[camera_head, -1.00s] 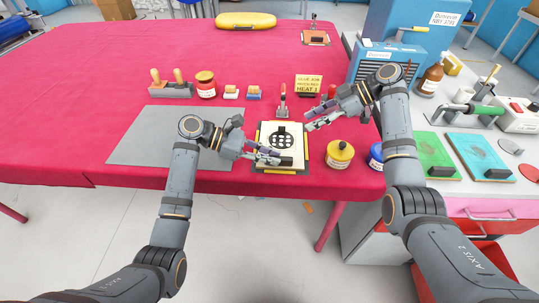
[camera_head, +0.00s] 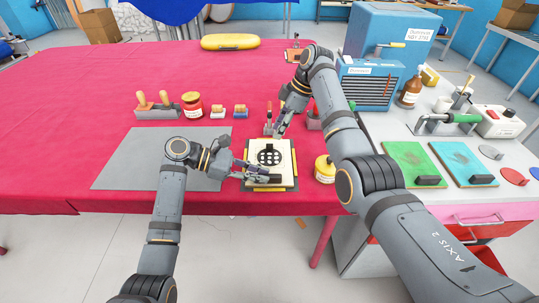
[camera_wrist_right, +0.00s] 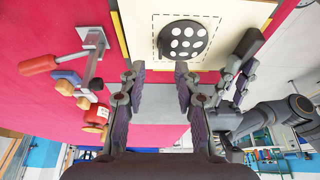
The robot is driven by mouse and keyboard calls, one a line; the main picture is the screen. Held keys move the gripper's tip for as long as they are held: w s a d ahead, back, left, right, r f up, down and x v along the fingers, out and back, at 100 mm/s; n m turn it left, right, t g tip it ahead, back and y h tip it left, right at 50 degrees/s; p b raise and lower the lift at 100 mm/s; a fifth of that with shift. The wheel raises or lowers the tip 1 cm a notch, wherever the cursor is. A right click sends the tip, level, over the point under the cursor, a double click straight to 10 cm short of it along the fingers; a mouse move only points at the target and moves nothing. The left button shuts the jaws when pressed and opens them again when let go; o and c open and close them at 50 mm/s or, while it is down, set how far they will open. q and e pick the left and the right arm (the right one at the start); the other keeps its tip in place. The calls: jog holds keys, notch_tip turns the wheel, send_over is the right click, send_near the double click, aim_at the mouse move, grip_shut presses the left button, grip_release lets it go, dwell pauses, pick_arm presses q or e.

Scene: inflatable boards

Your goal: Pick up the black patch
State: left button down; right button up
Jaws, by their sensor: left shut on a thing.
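The black patch (camera_head: 269,156) looks like a round black piece with several white dots. It lies on a cream panel (camera_head: 287,175) at the table's front. It also shows in the right wrist view (camera_wrist_right: 183,40), inside a dashed outline. My left gripper (camera_head: 262,178) is at the panel's front edge, shut on a small dark block (camera_head: 270,179); the fingers partly hide the block.
A grey mat (camera_head: 130,160) lies left of the panel. A yellow tin (camera_head: 324,169) stands close on the right, partly behind my right arm. A red jar (camera_head: 192,104) and small stamps (camera_head: 240,111) stand behind. The red table's far left is clear.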

aim_at(270, 154)
jog(key=shift+a+x, duration=0.15)
jog(key=shift+x, duration=1.55)
jog(key=shift+a+x, duration=0.1)
jog(key=shift+x, duration=1.6)
jog(key=shift+r, duration=0.15)
grip_shut()
